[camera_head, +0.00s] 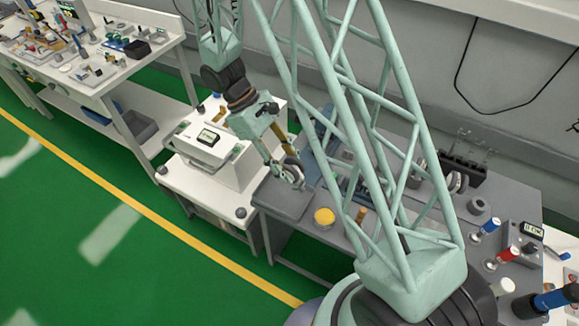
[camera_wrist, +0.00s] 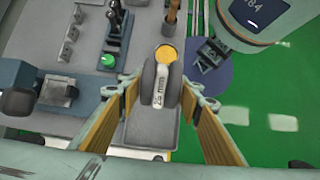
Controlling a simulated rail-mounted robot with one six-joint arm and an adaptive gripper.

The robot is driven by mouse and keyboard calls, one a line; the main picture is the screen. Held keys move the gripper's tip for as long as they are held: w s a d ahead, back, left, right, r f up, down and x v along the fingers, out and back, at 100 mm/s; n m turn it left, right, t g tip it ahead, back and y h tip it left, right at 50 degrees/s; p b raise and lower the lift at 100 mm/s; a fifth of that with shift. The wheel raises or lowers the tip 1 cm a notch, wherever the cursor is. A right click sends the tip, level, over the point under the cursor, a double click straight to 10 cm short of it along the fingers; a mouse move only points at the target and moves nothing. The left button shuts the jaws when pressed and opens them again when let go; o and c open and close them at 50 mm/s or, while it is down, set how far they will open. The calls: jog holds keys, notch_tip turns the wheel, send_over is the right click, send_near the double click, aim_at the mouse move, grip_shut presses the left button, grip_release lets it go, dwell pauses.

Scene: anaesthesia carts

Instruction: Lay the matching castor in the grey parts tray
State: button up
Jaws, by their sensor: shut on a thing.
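My gripper (camera_head: 287,168) is shut on a castor (camera_head: 292,172) with dark wheels. In the wrist view the castor (camera_wrist: 147,84) sits between the two fingers of my gripper (camera_wrist: 163,96), and its pale middle part reads "25 mm". The grey parts tray (camera_head: 280,204) lies at the near left end of the grey bench. The tray (camera_wrist: 148,136) also shows beneath the castor in the wrist view. The castor appears to be held above the tray, near its far right side; the exact gap cannot be told.
A yellow-topped item (camera_head: 324,217) stands right of the tray. Other castors (camera_head: 457,182) stand further right on the bench near a black rack (camera_head: 462,166). A white cart (camera_head: 205,155) stands to the left. My lattice column crosses the head view.

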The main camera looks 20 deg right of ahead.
jog(key=shift+f, duration=0.15)
notch_tip(320, 180, down, 8)
jog(key=b, duration=0.5)
jog(key=shift+f, duration=0.15)
dwell(1.0)
dwell(0.4)
jog(key=o, duration=0.9)
jog(key=shift+o, duration=0.2)
jog(key=v, duration=1.2)
dwell(0.6)
